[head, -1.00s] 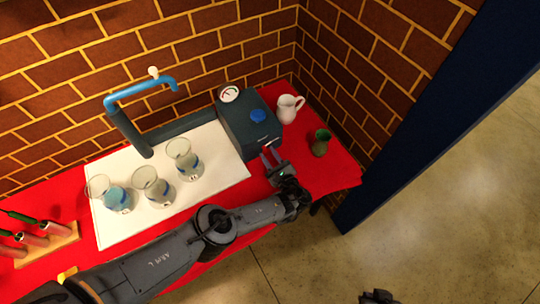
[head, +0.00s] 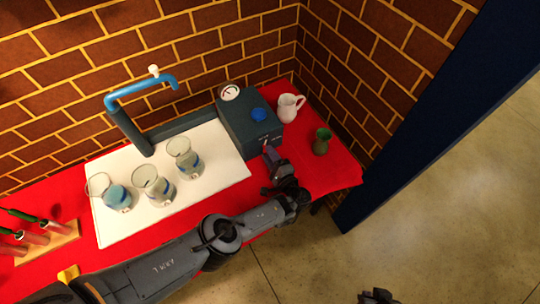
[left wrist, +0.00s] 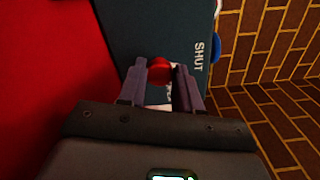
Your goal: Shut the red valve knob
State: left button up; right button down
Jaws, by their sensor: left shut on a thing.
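The red valve knob (left wrist: 160,70) sits on the face of the dark teal valve box (left wrist: 160,25) in the left wrist view. The word SHUT is lettered on that face, to the right of the knob. My left gripper (left wrist: 161,80) is shut on the knob, with one finger on each side of it. In the head view my left gripper (head: 270,158) is at the front of the box (head: 238,124), and the knob is too small to make out there. My right gripper (head: 379,297) shows only as a dark shape at the bottom edge.
A blue cap (head: 259,115) and a round gauge (head: 229,93) are on top of the box. A white pitcher (head: 289,108) and a green cup (head: 321,141) stand to its right. Several glass flasks stand on the white mat (head: 220,150), left of the box.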

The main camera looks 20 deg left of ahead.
pick_arm(q)
jog(key=shift+n, duration=1.7)
pick_arm(e)
jog(key=shift+d+f, duration=0.1)
jog(key=shift+f, duration=0.2)
pick_arm(q)
jog(key=o, duration=1)
jog(key=shift+o, duration=0.2)
jog(key=shift+s, duration=0.1)
